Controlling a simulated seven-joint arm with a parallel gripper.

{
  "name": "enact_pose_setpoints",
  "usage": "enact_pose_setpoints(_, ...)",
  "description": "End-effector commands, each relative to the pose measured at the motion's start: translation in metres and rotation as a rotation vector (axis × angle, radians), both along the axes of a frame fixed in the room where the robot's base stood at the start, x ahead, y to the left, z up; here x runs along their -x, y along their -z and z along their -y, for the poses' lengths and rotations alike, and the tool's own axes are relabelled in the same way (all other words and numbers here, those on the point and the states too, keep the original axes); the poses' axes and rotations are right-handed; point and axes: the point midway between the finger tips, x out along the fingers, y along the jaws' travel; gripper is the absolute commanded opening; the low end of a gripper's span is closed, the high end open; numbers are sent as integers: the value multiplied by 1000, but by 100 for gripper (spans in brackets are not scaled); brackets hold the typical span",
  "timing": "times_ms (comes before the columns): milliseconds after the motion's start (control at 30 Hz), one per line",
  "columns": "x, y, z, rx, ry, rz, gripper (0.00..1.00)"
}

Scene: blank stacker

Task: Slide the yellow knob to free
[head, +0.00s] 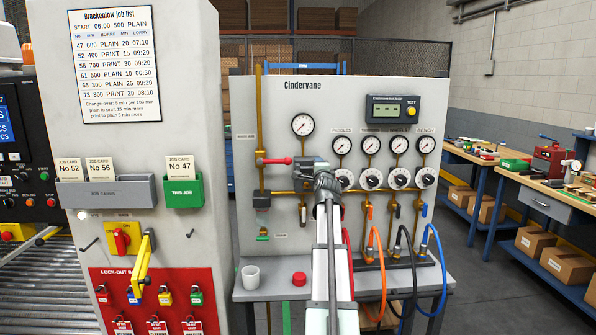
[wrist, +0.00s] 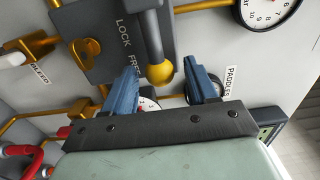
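The yellow knob (wrist: 160,72) is a small ball at the end of a dark stem on a grey box (wrist: 98,38). The box carries the words LOCK and FREE, with FREE partly covered by a finger. My gripper (wrist: 163,65) is open. Its two blue fingertips lie on either side of the knob in the wrist view, with visible gaps on both sides; I cannot tell the depth between them. In the head view my gripper (head: 326,184) is at the front of the grey box (head: 308,170) and hides the knob.
A red-handled valve (head: 275,161) is left of the box. A white cup (head: 250,277) and a red cap (head: 299,279) stand on the ledge below.

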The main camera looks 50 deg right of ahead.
Motion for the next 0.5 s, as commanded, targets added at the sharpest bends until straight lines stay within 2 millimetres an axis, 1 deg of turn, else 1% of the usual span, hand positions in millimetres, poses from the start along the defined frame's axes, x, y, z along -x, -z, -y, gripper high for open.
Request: enact_pose_setpoints(500, 0, 0, -1, 0, -1, 0, 57)
